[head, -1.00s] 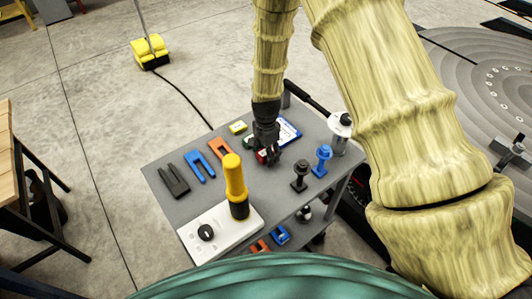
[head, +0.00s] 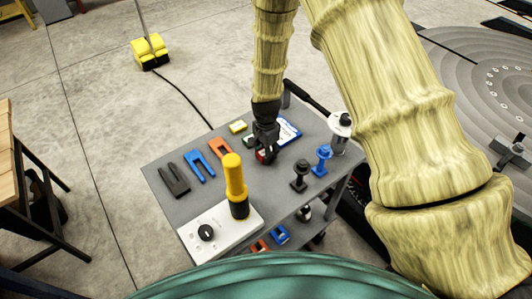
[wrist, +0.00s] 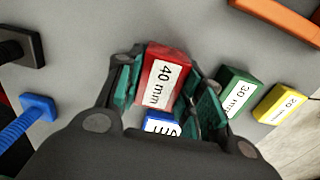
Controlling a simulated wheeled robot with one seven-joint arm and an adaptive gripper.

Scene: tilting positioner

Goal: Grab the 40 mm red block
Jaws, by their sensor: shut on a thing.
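The red block (wrist: 164,76) carries a white "40 mm" label and sits between the two fingers of my gripper (wrist: 165,92) in the wrist view. The green-padded fingers are shut on its two sides. In the head view my gripper (head: 266,150) is low over the grey cart top, and only a small part of the red block (head: 261,156) shows at the fingertips. I cannot tell whether the block still touches the cart top.
A green 30 mm block (wrist: 236,92) and a yellow block (wrist: 280,103) lie right of the gripper. A blue block (wrist: 163,124) is partly hidden beneath it. Black (head: 300,175) and blue (head: 322,160) upright parts stand nearby on the grey cart (head: 275,190).

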